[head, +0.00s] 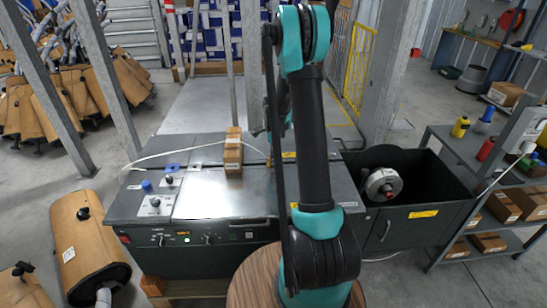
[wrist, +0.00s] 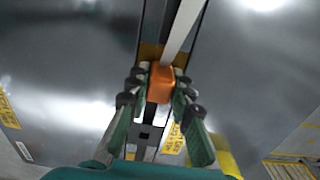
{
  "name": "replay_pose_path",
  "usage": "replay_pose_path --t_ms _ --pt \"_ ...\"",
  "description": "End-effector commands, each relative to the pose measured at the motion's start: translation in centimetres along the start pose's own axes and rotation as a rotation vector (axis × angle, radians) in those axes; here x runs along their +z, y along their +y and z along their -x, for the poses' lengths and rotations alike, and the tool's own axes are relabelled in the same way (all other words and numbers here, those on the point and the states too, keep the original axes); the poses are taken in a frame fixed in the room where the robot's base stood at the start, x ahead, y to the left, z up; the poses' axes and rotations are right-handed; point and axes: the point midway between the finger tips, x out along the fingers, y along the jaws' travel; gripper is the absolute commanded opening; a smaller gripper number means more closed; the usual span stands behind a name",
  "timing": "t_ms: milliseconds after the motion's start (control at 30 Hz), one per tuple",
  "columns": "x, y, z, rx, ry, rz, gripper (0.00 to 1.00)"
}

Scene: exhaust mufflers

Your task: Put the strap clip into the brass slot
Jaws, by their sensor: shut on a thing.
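In the wrist view my gripper (wrist: 160,76) is shut on an orange strap clip (wrist: 162,88), one finger on each side of it. A pale strap (wrist: 183,28) runs from the clip up and away. A brass-coloured piece (wrist: 149,51), probably the brass slot, shows just beyond the fingertips in the dark channel. I cannot tell whether the clip touches it or is inside it. My arm hides the gripper and clip there.
A dark open bin with a strap reel (head: 382,184) stands right of the machine. A shelf rack (head: 478,165) is at the far right.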

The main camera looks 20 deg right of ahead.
Motion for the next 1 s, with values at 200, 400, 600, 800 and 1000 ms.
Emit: replay_pose_path --t_ms 200,400,600,800,1000 --pt "0.0 0.0 0.0 0.000 0.000 0.000 0.44" --pt "0.0 0.0 0.0 0.000 0.000 0.000 0.46" --pt "0.0 0.0 0.5 0.000 0.000 0.000 0.46" --pt "0.0 0.1 3.5 0.000 0.000 0.000 0.46" --pt "0.0 0.0 7.6 0.000 0.000 0.000 0.46"
